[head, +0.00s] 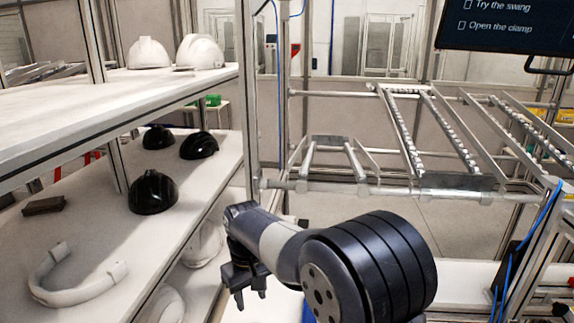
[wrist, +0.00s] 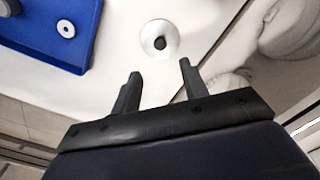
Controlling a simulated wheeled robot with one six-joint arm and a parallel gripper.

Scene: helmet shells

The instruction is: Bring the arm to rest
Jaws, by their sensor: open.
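My gripper (head: 250,290) hangs at the end of my arm, low in the middle of the head view, beside the edge of the left shelf. In the wrist view my gripper (wrist: 160,82) shows two dark fingers spread apart with nothing between them. Beyond the fingers lies a white surface (wrist: 112,42) with a round light piece (wrist: 147,38) with a dark centre.
Black helmet shells (head: 153,193) stand on the left middle shelf (head: 100,215), near a white curved band (head: 72,295). White helmets (head: 198,52) stand on the upper shelf. An empty roller rack (head: 420,135) stands ahead. A blue tray (wrist: 50,30) shows in the wrist view.

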